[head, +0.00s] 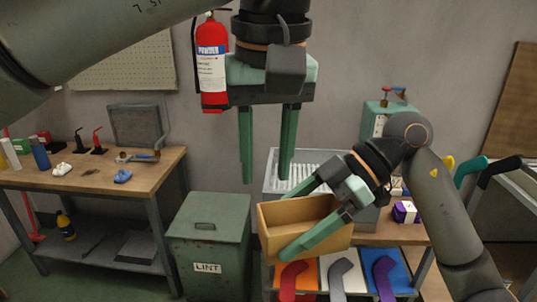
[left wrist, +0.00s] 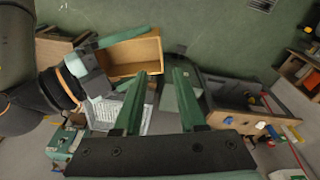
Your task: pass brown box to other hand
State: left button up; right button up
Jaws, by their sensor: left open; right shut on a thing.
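The brown box (head: 298,212) is an open-topped, tan box held in the air, tilted a little, in the lower middle of the head view. My right gripper (head: 290,226) is shut on it from the right, one finger at the far side and one across the near side. My left gripper (head: 266,180) is open and empty, pointing down, above the box. In the left wrist view the box (left wrist: 128,56) lies up and left of my left gripper's fingers (left wrist: 165,72), apart from them. The inside of the box looks empty.
A green LINT bin (head: 208,235) stands left of the box. A workbench (head: 95,187) with small items is at the left. Behind the box is a grey-white crate (head: 283,163). A fire extinguisher (head: 212,65) hangs on the wall.

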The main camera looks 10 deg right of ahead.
aim_at(265, 225)
pick_arm(q)
jog(key=f, duration=0.3)
jog(key=w+f, duration=0.1)
jog(key=f, duration=0.7)
jog(key=shift+w+f, duration=0.1)
jog(key=shift+w, duration=0.2)
jog(key=shift+c, duration=0.2)
grip_shut()
jog(key=shift+d, duration=0.1)
pick_arm(e)
jog(key=shift+a, duration=0.1)
jog(key=o, duration=1)
